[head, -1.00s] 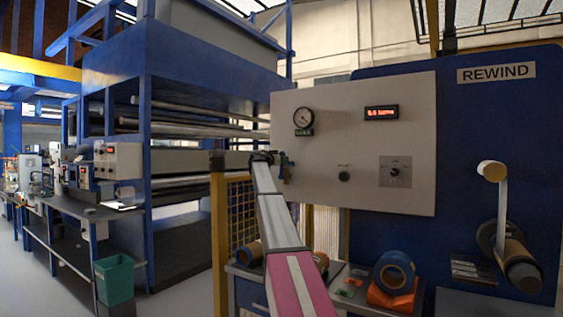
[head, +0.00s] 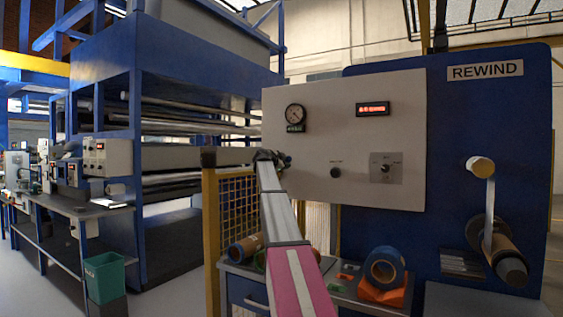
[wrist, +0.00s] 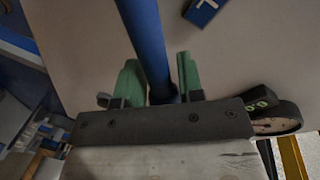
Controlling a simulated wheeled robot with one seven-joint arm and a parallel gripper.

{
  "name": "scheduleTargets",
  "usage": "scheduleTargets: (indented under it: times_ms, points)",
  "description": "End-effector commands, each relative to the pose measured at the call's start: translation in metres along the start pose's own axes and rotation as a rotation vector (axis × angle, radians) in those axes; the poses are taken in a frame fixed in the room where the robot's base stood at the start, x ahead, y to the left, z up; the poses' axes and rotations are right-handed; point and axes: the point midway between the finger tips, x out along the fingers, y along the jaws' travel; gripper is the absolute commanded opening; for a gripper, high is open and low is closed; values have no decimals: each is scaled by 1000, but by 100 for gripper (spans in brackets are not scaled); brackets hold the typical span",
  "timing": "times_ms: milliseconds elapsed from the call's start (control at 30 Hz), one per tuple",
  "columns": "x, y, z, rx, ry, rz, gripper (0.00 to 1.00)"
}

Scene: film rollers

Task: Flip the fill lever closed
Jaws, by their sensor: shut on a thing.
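The fill lever is a blue bar (wrist: 147,38) in the wrist view. It runs from the top edge down between the two green fingers of my gripper (wrist: 160,78). My gripper is shut on it, close to the pale panel face. In the head view my gripper (head: 277,159) is at the left edge of the panel (head: 330,125), and the lever is mostly hidden there behind my wrist. The lever's exact angle cannot be told from the head view.
A round gauge (head: 294,114), a red display (head: 373,109), a black button (head: 335,173) and a selector switch (head: 385,168) are on the panel. A yellow-framed mesh guard (head: 237,210) stands below. A bench with a blue roll (head: 385,268) is under the panel.

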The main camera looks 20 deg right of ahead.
Motion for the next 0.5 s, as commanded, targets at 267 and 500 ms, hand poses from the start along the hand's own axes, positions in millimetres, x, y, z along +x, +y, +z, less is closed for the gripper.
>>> scheduleTargets:
  times_ms: [267, 500]
  points:
    - [4, 25, 1, 254, -48, 1, 0]
    - [7, 41, 7, 450, -86, 2, 0]
